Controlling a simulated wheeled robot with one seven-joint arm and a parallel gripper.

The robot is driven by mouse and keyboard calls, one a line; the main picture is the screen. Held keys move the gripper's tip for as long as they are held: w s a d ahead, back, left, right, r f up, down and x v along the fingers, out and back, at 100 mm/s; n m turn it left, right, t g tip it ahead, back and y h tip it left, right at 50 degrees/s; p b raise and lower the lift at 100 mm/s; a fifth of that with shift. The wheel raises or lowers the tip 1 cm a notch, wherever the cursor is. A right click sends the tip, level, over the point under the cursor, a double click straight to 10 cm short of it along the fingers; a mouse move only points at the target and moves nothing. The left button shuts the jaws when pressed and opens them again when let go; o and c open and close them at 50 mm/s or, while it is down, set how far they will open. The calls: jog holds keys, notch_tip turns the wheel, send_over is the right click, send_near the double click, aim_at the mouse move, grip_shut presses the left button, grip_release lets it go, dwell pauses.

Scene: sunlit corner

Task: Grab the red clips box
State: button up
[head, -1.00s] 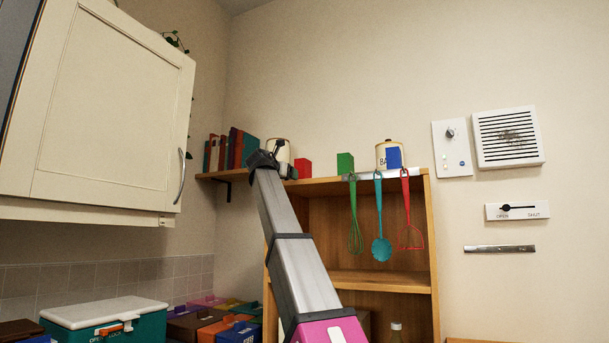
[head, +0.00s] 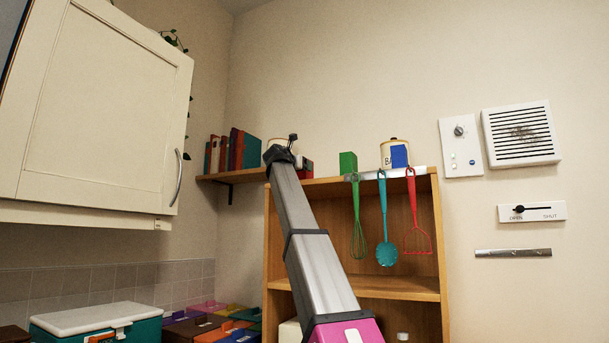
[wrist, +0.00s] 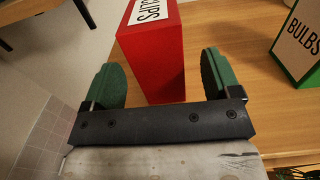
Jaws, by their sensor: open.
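The red clips box (wrist: 155,60) stands on the wooden shelf top, its white CLIPS label partly cut off by the wrist view's upper edge. My gripper (wrist: 162,78) is open, with green finger pads on either side of the box's near end. Gaps show between the pads and the box, and nothing is gripped. In the head view, the red box (head: 308,165) is partly hidden behind my gripper (head: 287,145).
A green BULBS box (wrist: 300,45) stands right of the clips box. In the head view a canister (head: 395,153) is farther right, and utensils (head: 387,225) hang from the shelf's front. Books (head: 233,150) stand left. A cabinet (head: 100,110) is at far left.

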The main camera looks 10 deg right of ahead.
jog(key=x, duration=0.5)
jog(key=shift+w, duration=0.15)
jog(key=c, duration=1.1)
